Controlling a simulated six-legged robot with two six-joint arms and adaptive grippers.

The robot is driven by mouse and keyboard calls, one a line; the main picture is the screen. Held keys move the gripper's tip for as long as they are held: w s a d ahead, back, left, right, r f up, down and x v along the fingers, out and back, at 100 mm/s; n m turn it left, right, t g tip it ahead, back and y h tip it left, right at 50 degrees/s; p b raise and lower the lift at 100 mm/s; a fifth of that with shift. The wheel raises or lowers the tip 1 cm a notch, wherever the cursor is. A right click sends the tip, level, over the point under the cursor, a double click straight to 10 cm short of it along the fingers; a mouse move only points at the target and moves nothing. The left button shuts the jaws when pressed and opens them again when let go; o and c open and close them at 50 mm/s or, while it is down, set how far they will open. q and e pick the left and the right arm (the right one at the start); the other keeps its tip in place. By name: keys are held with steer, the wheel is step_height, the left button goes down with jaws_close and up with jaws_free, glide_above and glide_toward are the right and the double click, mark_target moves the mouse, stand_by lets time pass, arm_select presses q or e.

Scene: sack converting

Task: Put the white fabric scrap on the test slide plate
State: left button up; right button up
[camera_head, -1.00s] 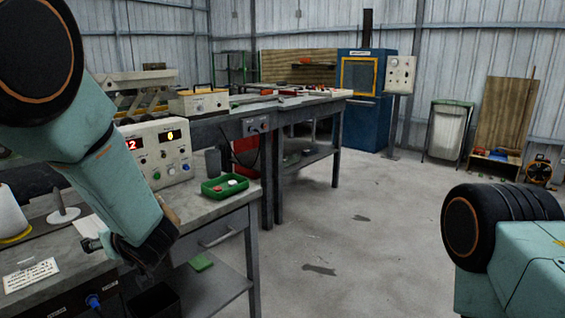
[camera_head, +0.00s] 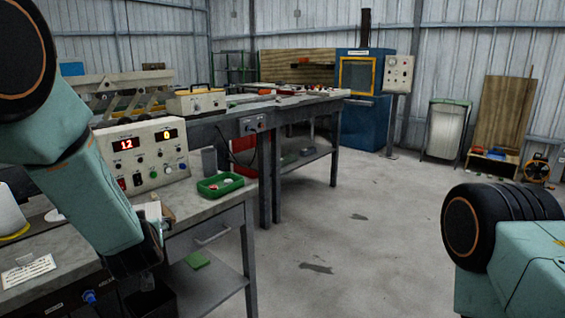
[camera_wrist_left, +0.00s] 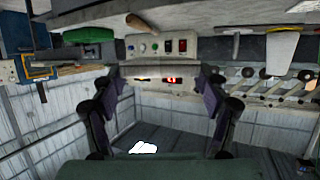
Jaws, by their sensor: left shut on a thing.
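My left gripper (camera_wrist_left: 160,82) is shut on a pale, thin piece, seen edge-on between its fingertips in the wrist view; it looks like the white fabric scrap (camera_wrist_left: 158,71). In the head view a white patch, likely the same scrap (camera_head: 152,210), shows past the dark gripper, above the bench and in front of the control box. My left forearm and the gripper body hide most of the fingers and part of the bench there. I cannot pick out the test slide plate with certainty. My right gripper is out of view.
The control box (camera_head: 143,157) with lit displays stands behind the gripper on the grey bench (camera_head: 198,203). A printed card (camera_head: 28,271) lies at the left.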

arm_select(q)
steer(key=s+d+f+m+h, duration=0.65)
steer(key=d+m+h, duration=0.2)
steer(key=h, duration=0.25)
steer(key=s+d+m+g+h, duration=0.4)
steer(key=s+m, duration=0.3)
steer(key=s, duration=0.7)
steer(key=shift+f+h, duration=0.4)
steer(key=shift+h, duration=0.5)
steer(key=shift+m, duration=0.25)
steer(key=shift+g, duration=0.3)
steer(key=f, duration=0.3)
steer(key=s+f, duration=0.1)
steer(key=f, duration=0.1)
steer(key=shift+s+d+f, duration=0.15)
steer(key=shift+f, duration=0.25)
